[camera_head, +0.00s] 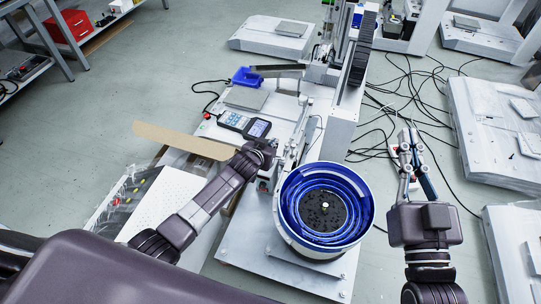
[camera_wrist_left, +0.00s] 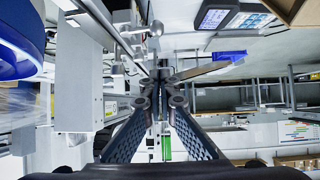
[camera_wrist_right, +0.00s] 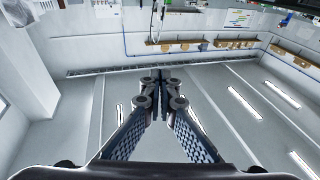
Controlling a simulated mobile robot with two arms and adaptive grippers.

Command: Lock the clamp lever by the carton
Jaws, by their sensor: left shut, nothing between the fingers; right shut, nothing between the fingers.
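The carton's tan cardboard flap (camera_head: 188,141) shows left of the machine in the head view; a brown edge of cardboard (camera_wrist_left: 294,10) shows at the top right of the left wrist view. A metal rod with a rounded knob (camera_wrist_left: 155,29), perhaps the clamp lever, stands just beyond my left fingers in the left wrist view; whether it is locked I cannot tell. My left gripper (camera_wrist_left: 163,78) is shut and empty, beside the machine's metal linkage. My right gripper (camera_head: 408,137) is shut and empty, raised to the right of the blue bowl; it also shows in the right wrist view (camera_wrist_right: 161,78).
A round feeder with a blue bowl (camera_head: 290,205) stands right of my left gripper. A handheld meter (camera_head: 244,124) and a blue bin (camera_head: 246,76) lie on the machine base. Black cables (camera_head: 405,90) run over the floor.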

